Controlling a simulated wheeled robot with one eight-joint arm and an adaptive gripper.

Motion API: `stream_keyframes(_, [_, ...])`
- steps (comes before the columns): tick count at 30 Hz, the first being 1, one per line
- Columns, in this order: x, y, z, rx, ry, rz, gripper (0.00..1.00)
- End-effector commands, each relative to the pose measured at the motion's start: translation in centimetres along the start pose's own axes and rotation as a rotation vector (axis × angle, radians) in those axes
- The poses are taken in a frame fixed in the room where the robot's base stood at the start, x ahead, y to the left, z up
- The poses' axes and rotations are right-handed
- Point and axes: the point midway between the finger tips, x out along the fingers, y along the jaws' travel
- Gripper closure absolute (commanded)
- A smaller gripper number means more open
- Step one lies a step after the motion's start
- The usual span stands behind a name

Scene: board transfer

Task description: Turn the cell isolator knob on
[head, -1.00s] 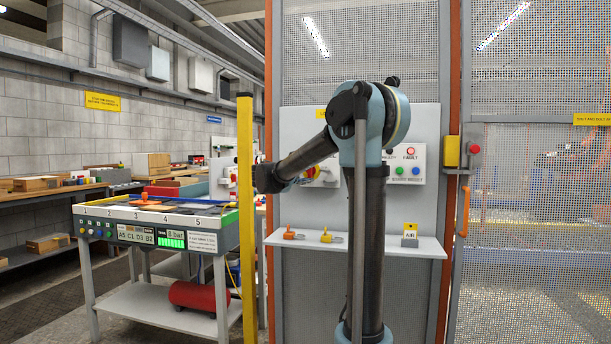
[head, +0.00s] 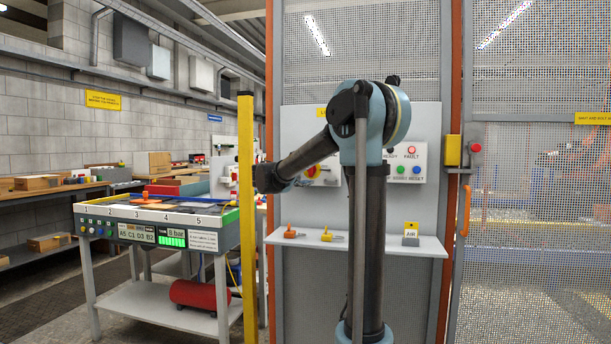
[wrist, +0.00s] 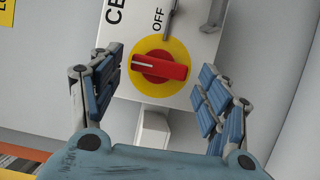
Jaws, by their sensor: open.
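The cell isolator knob (wrist: 160,65) is a red bar handle with a white line, on a round yellow plate (wrist: 150,88). In the wrist view the bar lies nearly across the picture, its white line towards the left. The word OFF stands above it, turned sideways. My gripper (wrist: 161,68) is open, with one blue-padded finger on each side of the knob; I see gaps between pads and bar. In the head view the knob (head: 313,171) shows only partly behind my arm, on a pale panel, and my fingers cannot be made out there.
The panel also carries a red FAULT lamp (head: 411,150) and a blue button (head: 417,170). A shelf (head: 375,243) below holds an orange padlock (head: 290,233), a yellow padlock (head: 326,236) and an AIR tag (head: 411,229). A yellow post (head: 246,220) stands left of my arm.

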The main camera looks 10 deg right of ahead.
Motion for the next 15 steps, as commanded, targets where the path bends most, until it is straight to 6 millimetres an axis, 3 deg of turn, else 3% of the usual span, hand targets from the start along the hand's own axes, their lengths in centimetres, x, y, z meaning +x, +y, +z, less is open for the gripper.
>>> stream_keyframes(5, [-1.4, 0.0, -0.1, 0.0, 0.003, 0.0, 0.3])
stream_keyframes(15, [-7.3, -0.1, -0.2, 0.0, 0.004, 0.0, 0.3])
